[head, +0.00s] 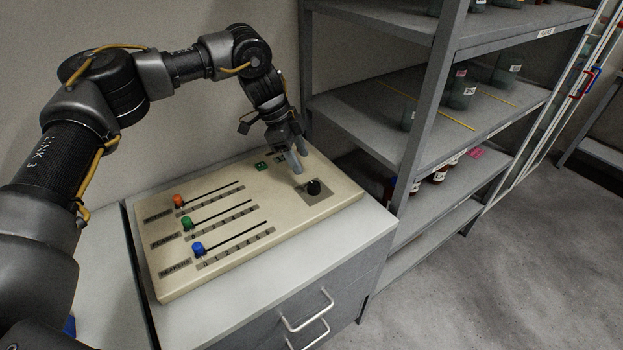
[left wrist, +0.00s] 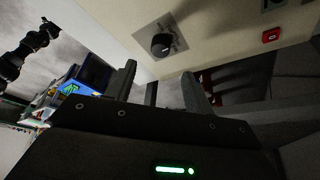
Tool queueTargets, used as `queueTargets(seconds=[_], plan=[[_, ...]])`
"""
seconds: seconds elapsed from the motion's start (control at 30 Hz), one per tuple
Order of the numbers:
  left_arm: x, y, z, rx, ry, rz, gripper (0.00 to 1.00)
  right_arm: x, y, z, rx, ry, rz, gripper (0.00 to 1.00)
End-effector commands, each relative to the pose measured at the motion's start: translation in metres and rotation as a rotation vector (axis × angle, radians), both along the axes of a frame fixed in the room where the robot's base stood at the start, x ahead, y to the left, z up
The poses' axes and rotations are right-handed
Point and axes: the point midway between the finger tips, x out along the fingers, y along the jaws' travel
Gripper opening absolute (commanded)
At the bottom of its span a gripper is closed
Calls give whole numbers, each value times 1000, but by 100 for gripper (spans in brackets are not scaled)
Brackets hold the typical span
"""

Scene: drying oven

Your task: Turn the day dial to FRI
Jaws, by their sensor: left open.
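The day dial is a black round knob (head: 314,187) on a grey plate at the right end of a beige control panel (head: 230,262). It also shows in the left wrist view (left wrist: 161,45), beyond my fingertips, with a light mark on it. The day labels are too small to read. My left gripper (head: 297,160) is open and empty, just above the panel, a little behind and left of the dial and apart from it. In the left wrist view its two fingers (left wrist: 158,82) stand spread. My right gripper is not in view.
The panel also carries orange (head: 178,201), green (head: 187,223) and blue (head: 198,248) slider knobs and a small green item (head: 261,166). It lies on a white-topped drawer cabinet (head: 330,245). A grey shelf rack (head: 425,140) with jars stands close on the right.

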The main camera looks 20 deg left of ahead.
Motion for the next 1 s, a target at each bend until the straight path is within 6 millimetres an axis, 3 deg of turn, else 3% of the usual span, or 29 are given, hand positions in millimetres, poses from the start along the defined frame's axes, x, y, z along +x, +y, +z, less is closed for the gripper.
queueTargets(seconds=[0.2, 0.43, 0.87, 1.0], plan=[[1, -17, -38, 2, 3, -2, 53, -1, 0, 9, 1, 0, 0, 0], [2, -29, -68, 1, 2, -2, 53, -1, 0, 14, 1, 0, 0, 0], [3, -33, -77, -1, -2, -1, 53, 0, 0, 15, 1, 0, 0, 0], [3, -33, -77, -1, -1, -2, 34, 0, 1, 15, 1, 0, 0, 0]])
